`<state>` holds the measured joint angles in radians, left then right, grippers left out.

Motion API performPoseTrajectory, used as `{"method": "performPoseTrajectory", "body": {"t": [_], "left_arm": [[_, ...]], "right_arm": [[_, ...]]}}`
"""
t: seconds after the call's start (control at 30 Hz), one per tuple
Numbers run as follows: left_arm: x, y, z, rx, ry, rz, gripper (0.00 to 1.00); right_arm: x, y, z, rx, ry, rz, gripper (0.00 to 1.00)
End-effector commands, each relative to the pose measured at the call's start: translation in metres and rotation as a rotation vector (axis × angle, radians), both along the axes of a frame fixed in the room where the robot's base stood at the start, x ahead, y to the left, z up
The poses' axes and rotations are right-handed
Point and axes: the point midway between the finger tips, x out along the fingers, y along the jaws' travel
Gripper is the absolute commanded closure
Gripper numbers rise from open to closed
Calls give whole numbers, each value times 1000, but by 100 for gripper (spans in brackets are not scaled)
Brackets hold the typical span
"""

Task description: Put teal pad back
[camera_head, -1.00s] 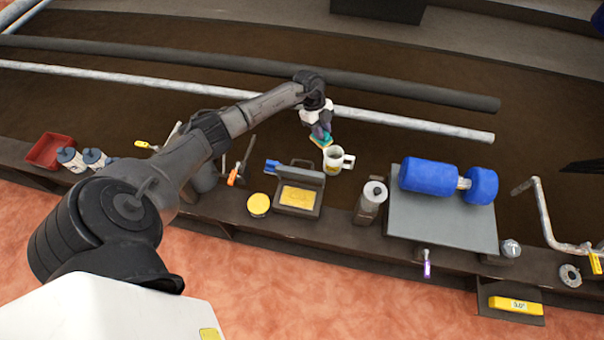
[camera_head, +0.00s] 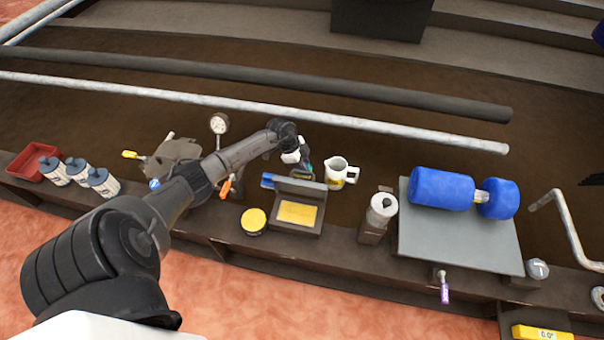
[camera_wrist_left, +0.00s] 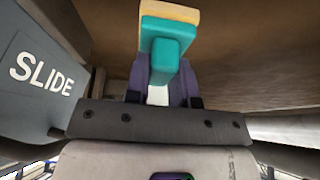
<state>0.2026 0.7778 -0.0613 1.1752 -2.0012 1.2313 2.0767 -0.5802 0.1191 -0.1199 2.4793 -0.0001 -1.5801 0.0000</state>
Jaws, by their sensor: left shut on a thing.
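The teal pad (camera_wrist_left: 160,48), with a tan-yellow layer at its far end, shows in the left wrist view. My left gripper (camera_wrist_left: 163,80) is shut on its narrower teal grip part. In the head view my left gripper (camera_head: 304,168) is above the bench, just behind the raised lid of a small grey case and left of a white mug. The pad is mostly hidden there. The grey case (camera_head: 312,222) stands open with a yellow pad (camera_head: 297,213) in it. A grey panel marked SLIDE (camera_wrist_left: 38,85) is close on the left in the wrist view. My right gripper is not in view.
The white mug (camera_head: 336,175) stands close to the right of the gripper. A round yellow tin (camera_head: 254,221) is left of the case. A bottle (camera_head: 379,215) and a grey plate (camera_head: 460,245) with a blue roller (camera_head: 442,189) are to the right. White pipe runs behind.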

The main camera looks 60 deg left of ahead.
Motion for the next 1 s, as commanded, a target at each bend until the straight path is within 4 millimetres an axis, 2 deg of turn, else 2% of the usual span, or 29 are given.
{"method": "performPoseTrajectory", "body": {"t": [0.3, 0.73, 0.77, 1.0], "left_arm": [[0, 0, -35, -1, 0, 0, 96], [0, 0, -37, -1, 1, 0, 96], [0, 0, -37, 0, 0, -1, 75], [0, 0, -37, 0, 0, -1, 52]], "right_arm": [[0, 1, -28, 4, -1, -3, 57], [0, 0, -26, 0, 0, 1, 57], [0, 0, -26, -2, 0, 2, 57], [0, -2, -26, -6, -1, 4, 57]]}}
